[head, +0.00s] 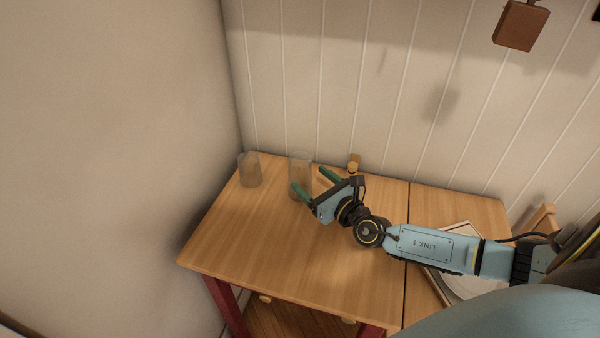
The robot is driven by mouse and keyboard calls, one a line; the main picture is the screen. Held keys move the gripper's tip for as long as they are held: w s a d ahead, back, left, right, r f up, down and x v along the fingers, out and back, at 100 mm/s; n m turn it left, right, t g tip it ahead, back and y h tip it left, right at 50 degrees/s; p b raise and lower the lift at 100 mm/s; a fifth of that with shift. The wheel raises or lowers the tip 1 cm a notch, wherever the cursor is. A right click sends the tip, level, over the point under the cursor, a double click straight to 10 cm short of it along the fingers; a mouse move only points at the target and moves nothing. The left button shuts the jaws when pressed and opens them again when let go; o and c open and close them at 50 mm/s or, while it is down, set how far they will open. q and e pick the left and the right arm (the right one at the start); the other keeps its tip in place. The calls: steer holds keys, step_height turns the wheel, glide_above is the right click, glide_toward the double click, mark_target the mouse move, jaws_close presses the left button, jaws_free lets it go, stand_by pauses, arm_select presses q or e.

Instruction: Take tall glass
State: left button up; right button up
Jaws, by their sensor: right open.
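The tall glass (299,165) is clear and stands upright near the back of the wooden table. My right gripper (312,183) comes in from the right, with its two green fingers apart and pointing toward the glass. One fingertip overlaps the glass's lower part in the picture, and the other is to its right. I cannot tell whether either finger touches it. My left gripper is not in view.
A shorter clear glass (250,171) stands to the left, near the wall corner. A small brown and yellow item (354,160) is behind my right gripper. A tray with a plate (470,287) lies partly under my right arm. The table's (245,237) front left is clear.

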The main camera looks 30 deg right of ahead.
mark_target(307, 175)
steer(key=shift+w+a+f+b, duration=0.1)
steer(key=shift+w+b, duration=0.1)
steer(key=shift+w, duration=1.15)
steer(key=shift+w+f+b, duration=0.1)
steer(key=shift+w+b, duration=0.1)
steer(key=shift+w, duration=1.15)
steer(key=shift+r, duration=0.1)
steer(key=c, duration=1.2)
